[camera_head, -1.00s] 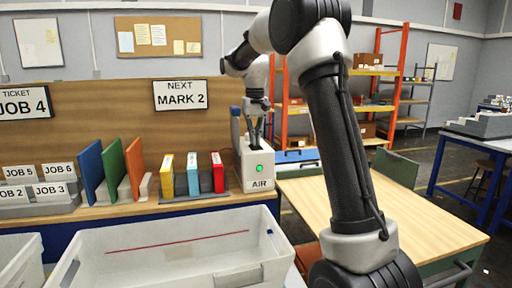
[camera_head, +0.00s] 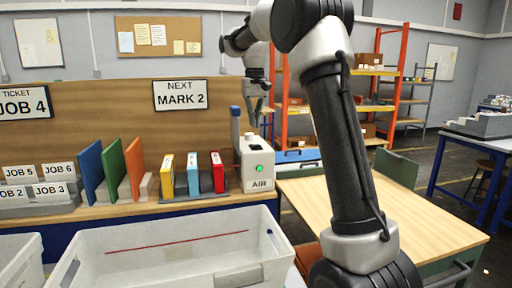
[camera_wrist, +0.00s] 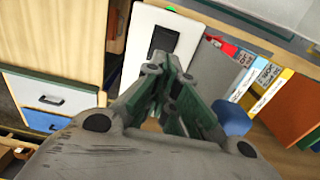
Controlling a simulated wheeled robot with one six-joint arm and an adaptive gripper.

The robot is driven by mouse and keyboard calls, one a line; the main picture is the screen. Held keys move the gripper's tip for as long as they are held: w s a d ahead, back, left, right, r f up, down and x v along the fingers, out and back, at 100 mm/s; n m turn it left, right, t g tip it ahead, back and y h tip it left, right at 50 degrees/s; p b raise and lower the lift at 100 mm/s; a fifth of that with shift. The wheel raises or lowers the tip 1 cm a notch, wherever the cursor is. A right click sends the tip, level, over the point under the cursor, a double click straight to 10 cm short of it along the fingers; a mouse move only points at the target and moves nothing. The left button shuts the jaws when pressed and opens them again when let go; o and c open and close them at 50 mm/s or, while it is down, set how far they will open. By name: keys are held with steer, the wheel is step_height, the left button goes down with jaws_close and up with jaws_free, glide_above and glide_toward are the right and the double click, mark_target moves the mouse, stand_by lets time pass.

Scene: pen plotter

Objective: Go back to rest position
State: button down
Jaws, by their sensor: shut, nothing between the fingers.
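My gripper (camera_head: 254,122) hangs pointing down just above the white AIR box (camera_head: 257,168) on the bench. Its fingers are closed together and hold nothing. In the wrist view my gripper (camera_wrist: 168,78) points toward the AIR box (camera_wrist: 150,38), whose dark top slot shows beyond the fingers. A green light glows on the front of the box. A blue upright piece (camera_head: 235,125) stands at the left of the box and also shows in the wrist view (camera_wrist: 229,118).
Red, light blue and yellow cartridges (camera_head: 193,174) stand in a holder left of the box. Green, orange and blue panels (camera_head: 114,168) stand further left. A white bin (camera_head: 90,245) is in front. A wooden table (camera_head: 430,215) lies to the right, partly behind my arm.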

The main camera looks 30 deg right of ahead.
steer(key=shift+r, duration=0.35)
steer(key=shift+s+r, duration=0.1)
steer(key=shift+s, duration=0.2)
steer(key=s+r+t, duration=0.1)
steer(key=s+r, duration=0.1)
steer(key=s, duration=0.8)
steer(key=s+f+n+t, duration=0.1)
steer(key=s+f, duration=0.4)
steer(key=s, duration=0.7)
steer(key=s+a+f+n+t, duration=0.1)
steer(key=s+f, duration=0.4)
steer(key=s, duration=0.7)
steer(key=shift+s+a+f+t, duration=0.3)
steer(key=shift+s+f+t, duration=0.1)
steer(key=shift+t, duration=0.3)
